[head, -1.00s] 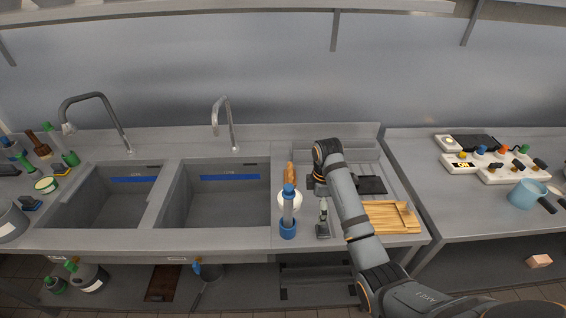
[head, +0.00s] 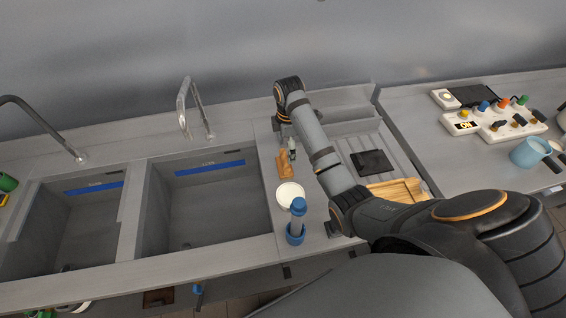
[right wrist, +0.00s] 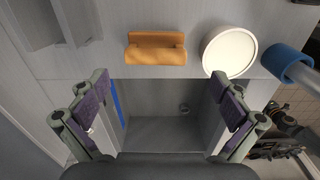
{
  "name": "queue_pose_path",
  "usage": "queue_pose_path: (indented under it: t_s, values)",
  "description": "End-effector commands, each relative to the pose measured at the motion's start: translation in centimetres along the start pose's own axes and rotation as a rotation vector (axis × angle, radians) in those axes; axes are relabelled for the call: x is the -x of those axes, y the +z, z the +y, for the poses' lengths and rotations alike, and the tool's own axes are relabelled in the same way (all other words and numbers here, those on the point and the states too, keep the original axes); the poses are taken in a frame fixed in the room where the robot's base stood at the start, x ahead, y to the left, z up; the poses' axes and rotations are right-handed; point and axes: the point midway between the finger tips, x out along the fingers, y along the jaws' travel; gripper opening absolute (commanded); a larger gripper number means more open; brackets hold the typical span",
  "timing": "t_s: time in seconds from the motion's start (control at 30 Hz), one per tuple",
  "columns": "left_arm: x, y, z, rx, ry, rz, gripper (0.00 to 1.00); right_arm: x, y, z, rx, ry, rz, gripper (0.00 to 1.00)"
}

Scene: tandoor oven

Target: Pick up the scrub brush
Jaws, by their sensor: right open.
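The scrub brush appears to be the orange-brown block (head: 284,164) on the counter strip right of the sink in the head view. It also shows in the right wrist view (right wrist: 155,48), lying beyond the fingertips near the top. My right gripper (head: 292,148) is by the brush's far end in the head view. In the right wrist view my right gripper (right wrist: 160,100) has its fingers wide apart, with nothing between them and the sink behind. The brush is apart from both fingers. My left gripper is not in view.
A white round container (head: 289,194) and a blue cylindrical item (head: 296,222) stand close in front of the brush. The sink (head: 210,215) opens on the left.

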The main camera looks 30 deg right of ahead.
Motion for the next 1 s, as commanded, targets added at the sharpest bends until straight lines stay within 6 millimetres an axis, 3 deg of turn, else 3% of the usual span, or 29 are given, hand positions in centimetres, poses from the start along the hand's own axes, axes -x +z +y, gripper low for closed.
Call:
queue_pose_path:
  t_s: [0.2,0.47,0.7,1.0]
  values:
    - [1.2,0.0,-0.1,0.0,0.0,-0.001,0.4,-3.4,0.0,-0.1,-0.001,-0.003,-0.001,1.0]
    - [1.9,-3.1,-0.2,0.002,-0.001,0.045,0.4,-4.7,-0.1,0.0,0.0,-0.003,0.0,1.0]
    - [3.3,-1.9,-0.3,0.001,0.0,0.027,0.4,-8.6,-0.3,0.2,0.001,-0.004,-0.001,1.0]
    - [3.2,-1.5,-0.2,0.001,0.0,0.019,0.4,-9.4,-0.3,0.2,0.001,0.0,0.0,0.99]
